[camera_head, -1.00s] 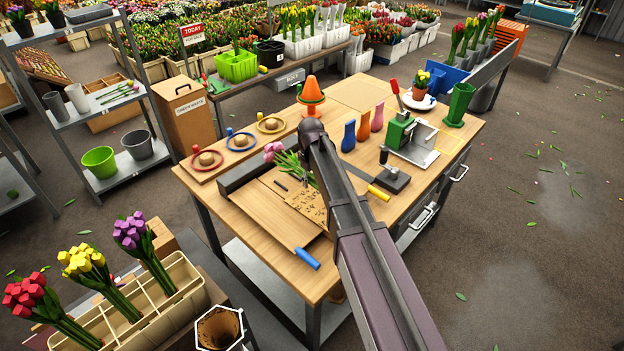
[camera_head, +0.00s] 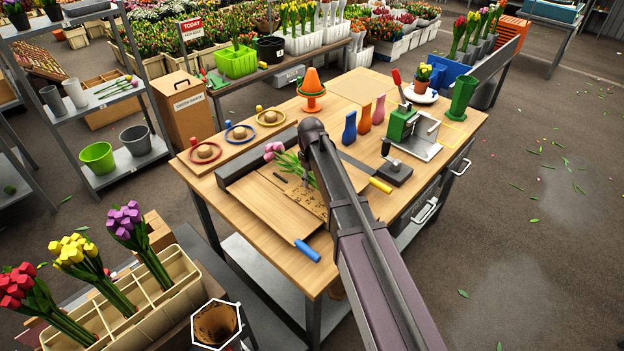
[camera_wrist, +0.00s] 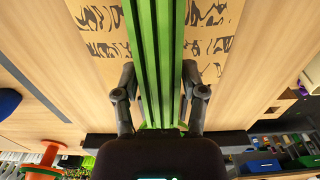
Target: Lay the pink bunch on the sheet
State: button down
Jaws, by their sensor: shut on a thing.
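The pink bunch (camera_head: 274,151) shows left of my arm in the head view, its pink heads at the left and green stems running right behind the arm. My gripper (camera_wrist: 157,82) is shut around the green stems (camera_wrist: 155,30) in the wrist view; the heads are out of that view. The sheet (camera_head: 315,203), brown paper with dark print, lies on the bench board under the bunch. It also shows on both sides of the stems in the wrist view (camera_wrist: 207,40). I cannot tell whether the stems touch it. My arm hides the gripper in the head view.
A dark bar (camera_head: 240,170) runs along the board's back left. A blue-handled tool (camera_head: 307,250) lies at the front edge. Ribbon rings (camera_head: 240,133), small vases (camera_head: 364,119) and a green press (camera_head: 405,125) stand around. A crate (camera_head: 170,305) holds other bunches at lower left.

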jog(key=shift+c, duration=0.4)
grip_release()
jog(key=shift+r, duration=0.15)
dwell(0.4)
